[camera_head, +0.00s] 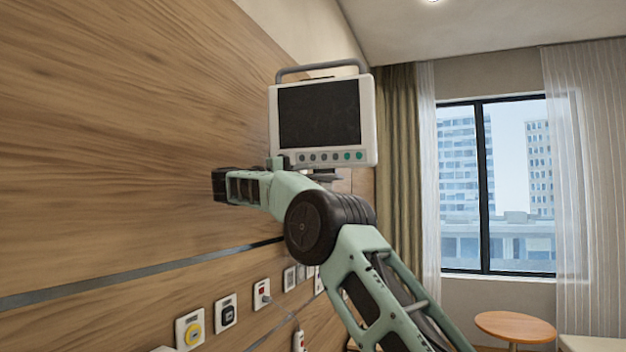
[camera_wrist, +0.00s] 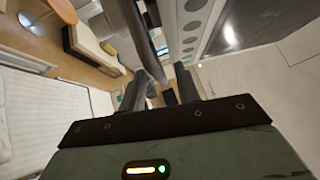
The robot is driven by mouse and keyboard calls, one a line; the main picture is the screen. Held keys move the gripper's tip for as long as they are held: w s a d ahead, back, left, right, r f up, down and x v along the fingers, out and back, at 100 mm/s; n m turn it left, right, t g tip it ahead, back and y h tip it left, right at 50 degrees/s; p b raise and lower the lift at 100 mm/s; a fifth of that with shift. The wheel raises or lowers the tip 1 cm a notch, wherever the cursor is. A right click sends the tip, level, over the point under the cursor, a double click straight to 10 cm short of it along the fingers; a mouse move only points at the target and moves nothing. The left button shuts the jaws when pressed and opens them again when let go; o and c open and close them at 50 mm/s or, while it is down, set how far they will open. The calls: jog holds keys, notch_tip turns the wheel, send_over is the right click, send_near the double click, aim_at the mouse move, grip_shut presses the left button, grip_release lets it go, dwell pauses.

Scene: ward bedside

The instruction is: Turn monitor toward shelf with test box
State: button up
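The monitor (camera_head: 368,140) is a white-cased screen with a top handle and a row of buttons, upright by the wood wall panel. Its dark screen faces my head camera. In the wrist view, its button strip (camera_wrist: 188,38) and dark screen (camera_wrist: 262,22) fill the upper right, close by. My gripper (camera_wrist: 160,90) has two dark fingers apart, beside the monitor's lower edge. I cannot tell whether they touch it. In the head view, my arm reaches the monitor's lower left corner and hides part of its mount. I cannot make out a shelf with a test box.
The wood wall panel (camera_head: 130,120) runs along the left, with several sockets below. A curtain (camera_head: 398,150) and a window (camera_head: 500,185) stand at the back. A round table (camera_head: 515,327) is at lower right. A white bed (camera_wrist: 45,115) shows at left in the wrist view.

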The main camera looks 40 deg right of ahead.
jog(key=v, duration=0.5)
jog(key=shift+w+a+f+b, duration=0.1)
jog(key=shift+a+b, duration=0.2)
jog(key=shift+b, duration=0.05)
dwell(0.3)
